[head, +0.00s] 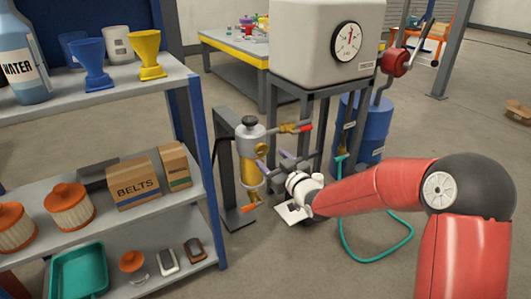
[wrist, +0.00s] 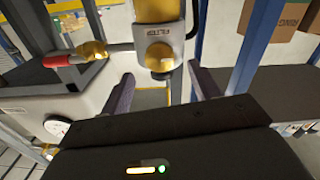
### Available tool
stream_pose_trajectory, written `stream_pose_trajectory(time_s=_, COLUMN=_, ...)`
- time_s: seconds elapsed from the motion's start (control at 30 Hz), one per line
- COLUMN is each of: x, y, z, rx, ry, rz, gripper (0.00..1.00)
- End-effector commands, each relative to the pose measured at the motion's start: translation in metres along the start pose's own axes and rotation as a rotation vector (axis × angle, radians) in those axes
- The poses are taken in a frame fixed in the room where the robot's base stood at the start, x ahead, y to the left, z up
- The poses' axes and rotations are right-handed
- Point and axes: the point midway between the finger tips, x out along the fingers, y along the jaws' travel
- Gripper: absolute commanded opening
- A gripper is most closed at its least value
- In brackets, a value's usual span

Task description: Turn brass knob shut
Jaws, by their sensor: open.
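The filter unit (head: 249,150) stands upright on a dark post, with a grey head and a yellow bowl. In the wrist view, which looks upside down, the filter head (wrist: 158,32) is ahead of my gripper. A rounded brass knob (wrist: 160,58) on the head lies between the lines of my fingers, seemingly beyond their tips. In the head view the knob is too small to make out surely. My gripper (head: 271,160) is open and empty, just right of the filter; its two dark fingers also show in the wrist view (wrist: 162,82).
A brass valve with a red-tipped lever (head: 298,128) sticks out beside the filter head. An orange-handled brass valve (head: 250,207) is below the bowl. A white tank (head: 310,50) on a dark stand is behind. A loaded shelf unit (head: 150,90) stands left; a green hose (head: 385,255) lies right.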

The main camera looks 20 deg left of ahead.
Motion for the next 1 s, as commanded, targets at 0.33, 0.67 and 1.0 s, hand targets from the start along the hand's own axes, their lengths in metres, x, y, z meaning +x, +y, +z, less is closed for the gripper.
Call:
stream_pose_trajectory(time_s=0.33, x=0.046, y=0.000, z=0.001, rx=0.001, ry=-0.001, rz=0.000, gripper=0.62)
stream_pose_trajectory(time_s=0.67, x=0.050, y=0.000, z=0.001, rx=0.000, ry=-0.003, rz=0.001, gripper=0.62)
stream_pose_trajectory(time_s=1.0, x=0.050, y=0.000, z=0.001, rx=0.000, ry=-0.003, rz=0.001, gripper=0.18)
